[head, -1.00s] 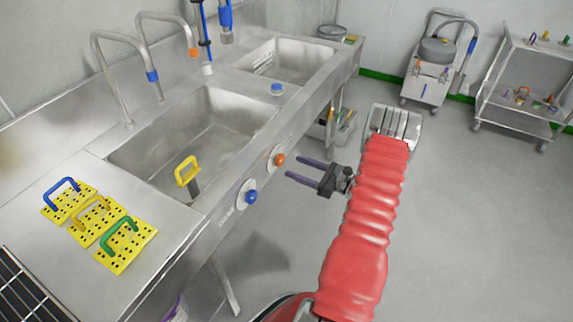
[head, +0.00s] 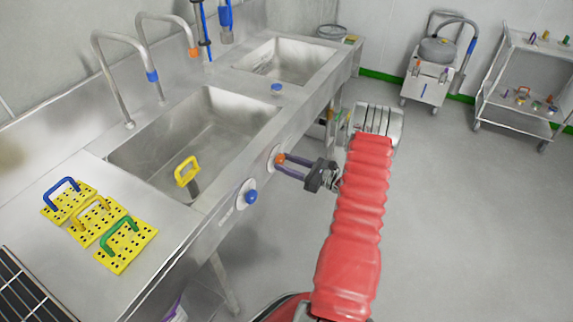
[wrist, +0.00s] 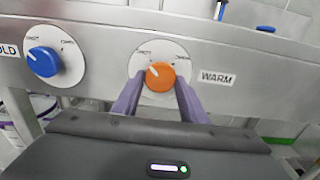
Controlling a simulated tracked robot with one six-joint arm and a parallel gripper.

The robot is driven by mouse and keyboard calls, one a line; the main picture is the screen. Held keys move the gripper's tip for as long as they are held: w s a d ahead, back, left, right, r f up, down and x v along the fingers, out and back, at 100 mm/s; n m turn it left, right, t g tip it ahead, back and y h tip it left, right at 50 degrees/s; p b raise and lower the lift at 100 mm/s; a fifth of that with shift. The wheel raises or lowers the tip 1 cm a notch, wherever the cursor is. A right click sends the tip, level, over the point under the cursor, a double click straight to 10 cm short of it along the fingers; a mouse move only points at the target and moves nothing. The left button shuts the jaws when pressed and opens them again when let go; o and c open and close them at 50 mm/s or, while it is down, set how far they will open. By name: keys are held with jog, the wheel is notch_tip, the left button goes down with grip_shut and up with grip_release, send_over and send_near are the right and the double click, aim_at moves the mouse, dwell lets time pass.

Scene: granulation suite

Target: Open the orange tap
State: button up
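The orange tap (wrist: 160,76) is a round knob with a white pointer mark, on a white dial marked WARM on the sink's front panel. It also shows in the head view (head: 280,159). My gripper (wrist: 158,98) faces it with its two purple fingers apart, one on each side of the knob's lower part. In the head view my gripper (head: 283,165) has its fingertips at the knob. I cannot tell whether the fingers touch it. The pointer tilts to the upper left.
The blue knob (wrist: 43,61), marked COLD, sits left of the orange one; it also shows in the head view (head: 250,197). A yellow-handled tool (head: 187,172) stands in the near basin. Yellow perforated plates (head: 126,246) with handles lie on the counter.

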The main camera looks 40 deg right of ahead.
jog(key=c, duration=0.5)
jog(key=shift+a, duration=0.3)
jog(key=shift+c, duration=0.2)
jog(key=shift+d, duration=0.15)
jog(key=shift+m, duration=0.4)
jog(key=m, duration=1.2)
jog(key=shift+m, duration=0.3)
jog(key=m, duration=0.4)
jog(key=shift+d+m, duration=0.1)
jog(key=shift+m, duration=0.3)
